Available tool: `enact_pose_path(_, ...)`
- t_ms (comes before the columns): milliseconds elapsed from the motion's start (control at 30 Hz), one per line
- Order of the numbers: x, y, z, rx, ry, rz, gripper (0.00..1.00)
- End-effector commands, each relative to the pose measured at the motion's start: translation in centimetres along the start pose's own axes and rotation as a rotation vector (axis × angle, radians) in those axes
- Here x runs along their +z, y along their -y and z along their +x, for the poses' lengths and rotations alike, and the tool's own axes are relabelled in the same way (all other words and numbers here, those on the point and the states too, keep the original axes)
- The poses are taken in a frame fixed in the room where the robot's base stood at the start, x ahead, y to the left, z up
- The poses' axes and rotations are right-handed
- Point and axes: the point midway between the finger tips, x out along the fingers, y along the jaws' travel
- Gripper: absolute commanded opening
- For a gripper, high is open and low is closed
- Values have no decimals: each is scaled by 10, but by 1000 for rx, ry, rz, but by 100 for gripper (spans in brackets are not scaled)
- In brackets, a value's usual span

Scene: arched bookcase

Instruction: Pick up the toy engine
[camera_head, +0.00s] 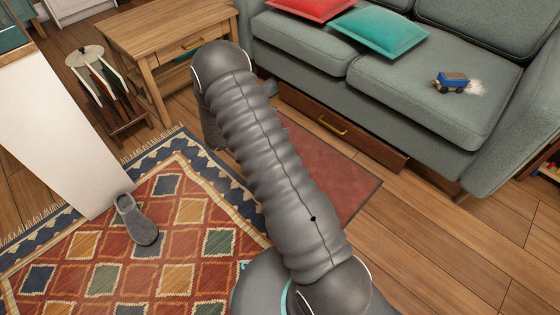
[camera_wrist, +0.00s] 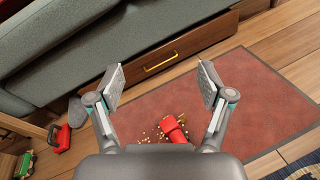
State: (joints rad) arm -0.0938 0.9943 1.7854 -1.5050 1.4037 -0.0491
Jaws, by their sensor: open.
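In the head view my gripper is hidden behind my arm. The blue toy does not show in the wrist view.
A red object (camera_wrist: 175,129) lies among crumbs on the dark red mat (camera_wrist: 255,105), below the sofa drawer (camera_wrist: 165,62). Another red item (camera_wrist: 62,139) is at left. A wooden table (camera_head: 165,30), a grey slipper (camera_head: 137,220) and a patterned rug (camera_head: 75,255) are around. Floor at right is clear.

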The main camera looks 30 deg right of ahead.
Motion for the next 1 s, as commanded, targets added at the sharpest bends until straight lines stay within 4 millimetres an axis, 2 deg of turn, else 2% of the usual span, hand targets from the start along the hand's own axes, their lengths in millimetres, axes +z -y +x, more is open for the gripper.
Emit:
enact_pose_path(33, -26, 3, 4, 38, 16, -46, 79)
enact_pose_path(200, -95, 10, 10, 179, 65, -171, 79)
enact_pose_path(400, -164, 27, 12, 324, 99, -285, 79)
enact_pose_path(500, -187, 35, 12, 373, 107, -319, 79)
enact_pose_path(767, -216, 46, 13, 418, 114, -351, 79)
enact_pose_path(1000, -256, 60, 21, 417, 114, -350, 79)
